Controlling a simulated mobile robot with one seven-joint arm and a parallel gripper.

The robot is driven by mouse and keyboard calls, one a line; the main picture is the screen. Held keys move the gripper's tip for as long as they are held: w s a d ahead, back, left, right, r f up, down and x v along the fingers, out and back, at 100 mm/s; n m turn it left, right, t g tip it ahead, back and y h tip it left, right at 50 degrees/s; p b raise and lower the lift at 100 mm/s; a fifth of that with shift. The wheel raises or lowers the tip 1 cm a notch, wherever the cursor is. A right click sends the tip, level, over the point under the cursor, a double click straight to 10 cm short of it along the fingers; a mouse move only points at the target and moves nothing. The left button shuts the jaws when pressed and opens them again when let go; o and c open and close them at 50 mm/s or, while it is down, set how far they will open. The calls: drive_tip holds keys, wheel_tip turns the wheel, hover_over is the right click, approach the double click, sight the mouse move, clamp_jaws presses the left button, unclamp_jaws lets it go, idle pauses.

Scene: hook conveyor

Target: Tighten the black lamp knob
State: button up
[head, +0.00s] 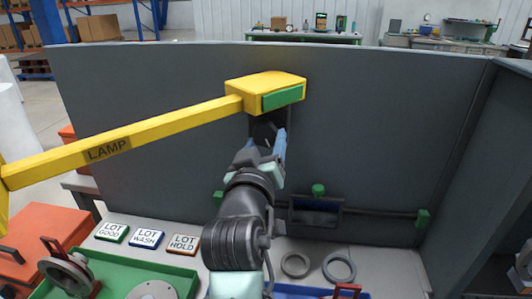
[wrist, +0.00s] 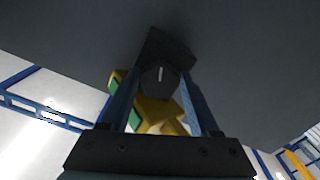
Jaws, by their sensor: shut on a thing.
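The yellow lamp arm (head: 150,125), marked LAMP, reaches in from the left in the head view and ends in a yellow lamp head with a green panel (head: 283,97). The black lamp knob (wrist: 161,76), with a pale line on its face, shows in the wrist view between the two blue fingers. In the head view the knob is mostly hidden by my gripper (head: 266,140), which reaches up below the lamp head. My gripper is shut on the knob, one finger at each side. The yellow lamp head (wrist: 158,112) shows behind it in the wrist view.
A grey panel (head: 380,120) stands behind the lamp, with a side wall at the right. On the bench below lie several lot signs (head: 146,238), a green tray (head: 178,275) and two grey rings (head: 339,268). A rail with green knobs (head: 423,218) runs along the panel's foot.

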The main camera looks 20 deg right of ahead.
drive_tip(key=m+b, duration=0.1)
drive_tip(key=m, duration=0.1)
drive_tip(key=m+b, duration=0.2)
drive_tip(key=m, duration=0.1)
drive_tip(key=shift+w+a+f+m+b, duration=0.1)
drive_tip(key=shift+a+f+m+b, duration=0.15)
drive_tip(key=shift+m+b, duration=0.1)
drive_tip(key=m+b, duration=0.2)
drive_tip(key=m, duration=0.2)
drive_tip(key=shift+b, duration=0.35)
drive_tip(key=m+b, duration=0.1)
drive_tip(key=m, duration=0.1)
drive_tip(key=m+b, duration=0.2)
drive_tip(key=m, duration=0.1)
drive_tip(key=shift+w+a+r+m, duration=0.1)
drive_tip(key=shift+a+r+m, duration=0.1)
drive_tip(key=shift+m, duration=0.15)
drive_tip(key=shift+r+m+b, duration=0.2)
drive_tip(key=shift+m+b, duration=0.7)
drive_tip(key=shift+m, duration=1.1)
drive_tip(key=shift+d, duration=0.1)
drive_tip(key=o, duration=1.4)
drive_tip(key=shift+c, duration=0.2)
